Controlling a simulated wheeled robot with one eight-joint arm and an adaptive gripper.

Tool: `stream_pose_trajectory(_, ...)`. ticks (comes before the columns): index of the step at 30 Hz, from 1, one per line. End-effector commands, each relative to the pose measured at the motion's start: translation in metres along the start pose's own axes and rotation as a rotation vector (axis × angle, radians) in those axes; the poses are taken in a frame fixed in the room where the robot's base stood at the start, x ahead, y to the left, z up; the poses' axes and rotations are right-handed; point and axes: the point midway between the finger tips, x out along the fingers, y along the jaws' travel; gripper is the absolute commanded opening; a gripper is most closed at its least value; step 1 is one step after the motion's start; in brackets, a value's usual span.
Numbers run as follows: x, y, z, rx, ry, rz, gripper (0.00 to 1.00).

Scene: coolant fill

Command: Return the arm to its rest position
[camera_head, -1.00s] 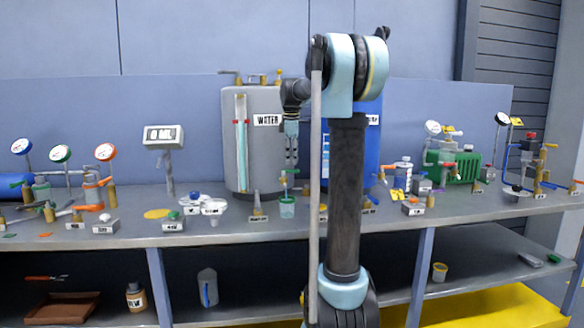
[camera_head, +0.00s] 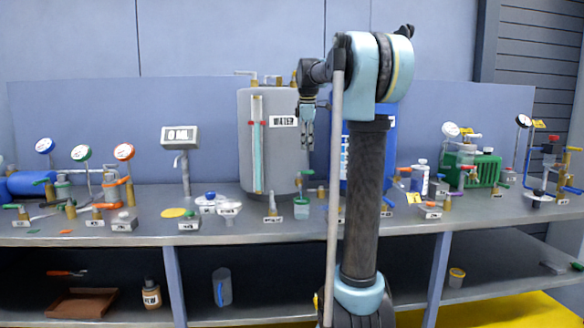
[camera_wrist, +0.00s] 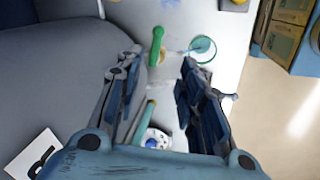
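My arm stands upright in front of the bench in the head view, bent over at the top. My gripper (camera_head: 308,130) hangs from it, pointing down, in front of the grey WATER tank (camera_head: 262,160). In the wrist view my gripper (camera_wrist: 155,90) has its two fingers spread apart, with nothing held between them. Below the fingers, a green handle (camera_wrist: 156,45) and a clear cup with a teal rim (camera_wrist: 203,48) show on the bench. The cup (camera_head: 301,208) also stands below my gripper in the head view.
The grey bench (camera_head: 260,234) carries a digital display (camera_head: 180,137), gauges, valves, a blue tank (camera_head: 385,165) and a green machine (camera_head: 472,169). A lower shelf holds a brown tray (camera_head: 82,304) and a bottle (camera_head: 151,295). The air above the bench is mostly free.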

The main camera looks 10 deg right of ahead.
Motion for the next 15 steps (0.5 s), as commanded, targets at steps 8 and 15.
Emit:
stream_pose_trajectory(8,0.02,-0.074,0.022,0.208,0.006,-0.002,0.35)
stream_pose_trajectory(15,0.051,-0.151,0.043,0.428,0.012,-0.005,0.35)
